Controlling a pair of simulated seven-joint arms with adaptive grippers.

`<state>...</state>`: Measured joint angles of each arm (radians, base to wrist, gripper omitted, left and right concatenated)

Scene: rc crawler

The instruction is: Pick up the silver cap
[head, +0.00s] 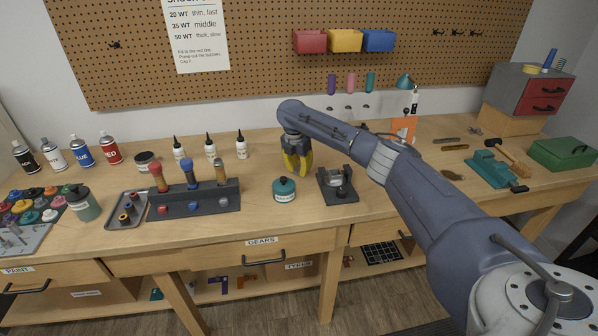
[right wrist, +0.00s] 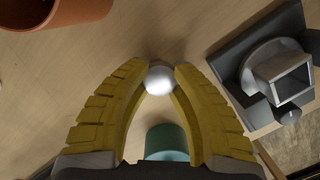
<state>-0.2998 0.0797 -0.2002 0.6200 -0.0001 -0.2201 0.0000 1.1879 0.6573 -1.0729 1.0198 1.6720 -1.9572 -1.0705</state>
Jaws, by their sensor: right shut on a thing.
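The silver cap (right wrist: 160,77) is a small, shiny, rounded piece between the yellow fingertips of my right gripper (right wrist: 160,72) in the right wrist view. The fingers are shut on it and touch it from both sides. In the head view my right gripper (head: 298,172) points down above the bench, behind the teal jar and the dark stand; I cannot make out the cap there. My left gripper is not in view.
A teal jar (head: 284,190) and a dark metal stand (head: 337,186) are close by; the stand also shows in the right wrist view (right wrist: 240,72). Dropper bottles (head: 241,146) and a tool rack (head: 186,205) stand to the left. Some bare wood lies around the gripper.

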